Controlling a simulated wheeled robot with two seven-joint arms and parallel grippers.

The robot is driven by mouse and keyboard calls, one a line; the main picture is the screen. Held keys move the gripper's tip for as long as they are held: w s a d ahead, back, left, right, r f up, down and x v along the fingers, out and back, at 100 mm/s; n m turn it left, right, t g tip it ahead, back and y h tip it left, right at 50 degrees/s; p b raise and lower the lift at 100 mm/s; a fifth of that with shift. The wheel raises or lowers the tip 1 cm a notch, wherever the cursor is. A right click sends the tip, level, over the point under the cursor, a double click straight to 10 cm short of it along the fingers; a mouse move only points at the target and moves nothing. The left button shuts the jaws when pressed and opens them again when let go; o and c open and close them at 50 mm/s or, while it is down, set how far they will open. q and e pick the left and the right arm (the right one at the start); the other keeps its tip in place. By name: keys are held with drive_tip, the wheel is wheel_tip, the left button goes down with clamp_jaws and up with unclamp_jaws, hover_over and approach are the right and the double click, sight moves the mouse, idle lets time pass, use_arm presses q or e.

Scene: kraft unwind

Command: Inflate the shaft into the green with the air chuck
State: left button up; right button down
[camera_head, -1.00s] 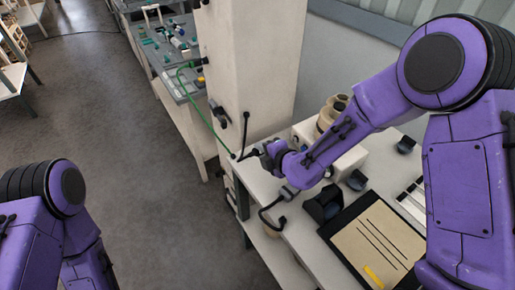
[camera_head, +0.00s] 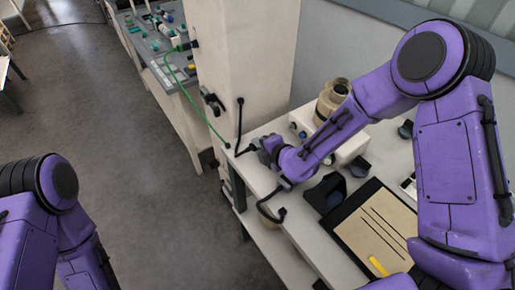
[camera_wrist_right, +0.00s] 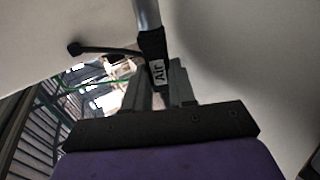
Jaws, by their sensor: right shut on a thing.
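In the head view the chuck is small and mostly hidden by the gripper. A green hose (camera_head: 196,107) runs down to near the gripper. I cannot pick out the shaft or a gauge. My left arm shows at lower left, but its gripper is out of frame.
A beige pillar (camera_head: 240,60) stands behind the gripper. The white bench (camera_head: 309,230) holds a beige stepped cylinder (camera_head: 332,98), dark holders (camera_head: 325,192) and a black-edged tan board (camera_head: 375,236). A grey bench (camera_head: 150,45) stands farther back.

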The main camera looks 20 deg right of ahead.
drive_tip(key=shift+w+d+r, duration=0.1)
drive_tip(key=shift+w+d, duration=0.1)
drive_tip(key=shift+d, duration=0.6)
drive_tip(key=shift+w+d, duration=0.25)
drive_tip(key=shift+d, duration=0.25)
drive_tip(key=shift+w+d, duration=0.2)
drive_tip(key=shift+d, duration=0.3)
drive_tip(key=shift+w+d, duration=0.25)
drive_tip(key=shift+d, duration=0.5)
drive_tip(key=shift+w+d, duration=0.15)
drive_tip(key=shift+d, duration=0.3)
idle(5.0)
